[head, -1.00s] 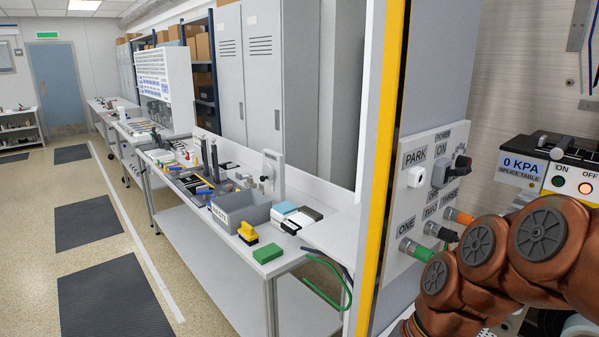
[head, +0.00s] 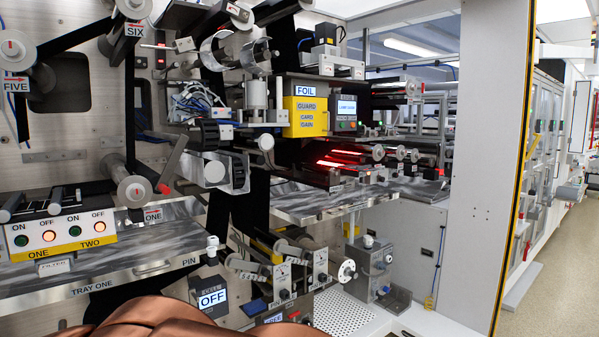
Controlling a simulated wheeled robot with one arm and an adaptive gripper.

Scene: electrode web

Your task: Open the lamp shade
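In the head view, a red-glowing lamp (head: 343,158) shines on the web path right of the middle, inside the machine. Dark housing parts surround it. I cannot tell which part is the lamp shade, or whether it is open. My copper-coloured arm shows at the bottom left edge. My gripper is not in view.
A steel tray marked TRAY ONE (head: 140,268) juts out at lower left. Rollers with a black web (head: 222,205) hang left of the lamp. A grey pump-like unit (head: 372,268) stands below. A yellow-edged frame post (head: 515,150) stands right, with open aisle floor (head: 565,270) beyond.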

